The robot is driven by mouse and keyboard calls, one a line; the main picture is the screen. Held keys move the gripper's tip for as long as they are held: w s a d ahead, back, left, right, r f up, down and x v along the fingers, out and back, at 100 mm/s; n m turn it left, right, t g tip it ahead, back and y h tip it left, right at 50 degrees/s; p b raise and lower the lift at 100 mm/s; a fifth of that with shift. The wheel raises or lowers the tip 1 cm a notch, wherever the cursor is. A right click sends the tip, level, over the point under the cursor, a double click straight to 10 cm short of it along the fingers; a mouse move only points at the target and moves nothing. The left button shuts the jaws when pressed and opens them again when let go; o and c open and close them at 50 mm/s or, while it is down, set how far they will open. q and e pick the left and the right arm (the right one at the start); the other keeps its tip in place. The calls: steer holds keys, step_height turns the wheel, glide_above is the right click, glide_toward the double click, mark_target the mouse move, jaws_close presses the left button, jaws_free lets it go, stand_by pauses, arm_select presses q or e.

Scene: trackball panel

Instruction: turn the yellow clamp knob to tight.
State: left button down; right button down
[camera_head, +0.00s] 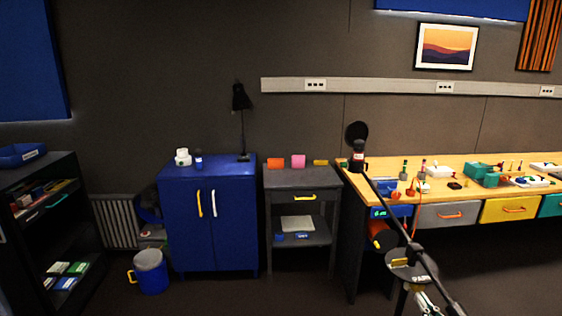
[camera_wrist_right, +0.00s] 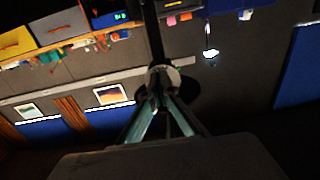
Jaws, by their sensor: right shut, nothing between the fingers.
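A small yellow knob-like piece (camera_head: 377,244) shows left of a black boom stand (camera_head: 390,206) in the head view; I cannot tell for sure that it is the clamp knob, or its setting. The boom runs from a microphone-like head (camera_head: 358,156) down to the lower right. My right gripper (camera_head: 424,294) is at the bottom of the head view, just below a round dark disc (camera_head: 402,268) with a pale label. In the right wrist view, its fingers (camera_wrist_right: 161,97) are shut and empty, close to a black pole (camera_wrist_right: 151,35); contact is unclear. My left gripper is out of view.
A wooden workbench (camera_head: 460,170) with coloured drawers and small tools stands behind the boom. A dark side table (camera_head: 300,180) and a blue cabinet (camera_head: 212,235) stand to its left. A blue bucket (camera_head: 151,273) is on the floor, with free floor in front of the cabinet.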

steer(key=shift+w, duration=0.1)
steer(key=s, duration=0.6)
steer(key=shift+d+f, duration=0.35)
steer(key=shift+d, duration=0.05)
steer(key=shift+a, duration=0.1)
stand_by(0.3)
